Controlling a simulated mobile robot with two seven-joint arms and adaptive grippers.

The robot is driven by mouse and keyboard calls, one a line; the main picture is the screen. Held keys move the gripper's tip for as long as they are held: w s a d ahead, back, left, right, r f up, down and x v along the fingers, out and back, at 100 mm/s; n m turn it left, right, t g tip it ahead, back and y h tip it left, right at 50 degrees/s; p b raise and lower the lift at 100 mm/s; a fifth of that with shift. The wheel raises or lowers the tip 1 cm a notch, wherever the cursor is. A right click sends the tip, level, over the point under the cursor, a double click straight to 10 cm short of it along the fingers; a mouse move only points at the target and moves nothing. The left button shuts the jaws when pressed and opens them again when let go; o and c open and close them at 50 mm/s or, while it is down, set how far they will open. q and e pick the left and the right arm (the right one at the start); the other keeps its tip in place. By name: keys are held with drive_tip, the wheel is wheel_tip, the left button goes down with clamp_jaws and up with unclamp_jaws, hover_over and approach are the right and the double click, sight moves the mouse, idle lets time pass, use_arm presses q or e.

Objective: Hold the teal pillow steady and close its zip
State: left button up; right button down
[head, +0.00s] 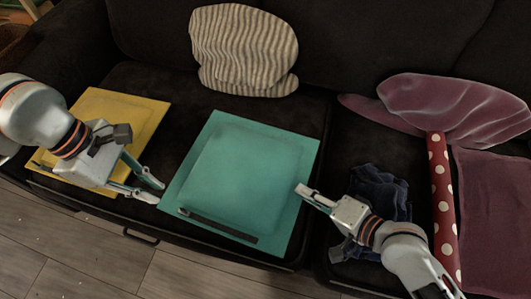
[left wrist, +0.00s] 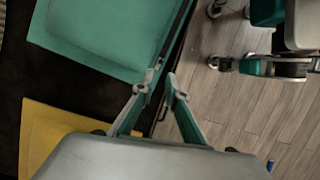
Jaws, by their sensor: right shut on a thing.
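The teal pillow (head: 245,175) lies flat on the dark sofa seat; part of it shows in the left wrist view (left wrist: 105,35). A dark zip strip (head: 222,228) runs along its front edge, with a small light piece, perhaps the pull (head: 183,211), at its left end. My right gripper (head: 303,191) is shut on the pillow's right edge. My left gripper (head: 158,191) is beside the pillow's front left corner, apart from the zip. Its fingers have a gap between them and hold nothing, as the left wrist view also shows (left wrist: 166,82).
A yellow pillow (head: 140,108) lies under my left arm. A striped cushion (head: 243,50) leans at the back. Crumpled blue cloth (head: 380,190), a red dotted roll (head: 440,190) and mauve fabric (head: 495,210) lie to the right. The wooden floor (head: 110,255) in front is clear.

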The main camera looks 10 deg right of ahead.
sight(180, 208)
drive_tip(key=shift+f, duration=0.1)
use_arm(q)
drive_tip(key=w+a+f+m+g+h, duration=0.2)
drive_tip(key=w+a+m+g+h, duration=0.1)
drive_tip(key=a+h, duration=0.1)
drive_tip(key=x, duration=1.2)
drive_tip(key=shift+s+d, duration=0.1)
use_arm(e)
drive_tip(key=shift+s, duration=0.1)
use_arm(q)
clamp_jaws()
use_arm(e)
drive_tip(key=shift+f, duration=0.1)
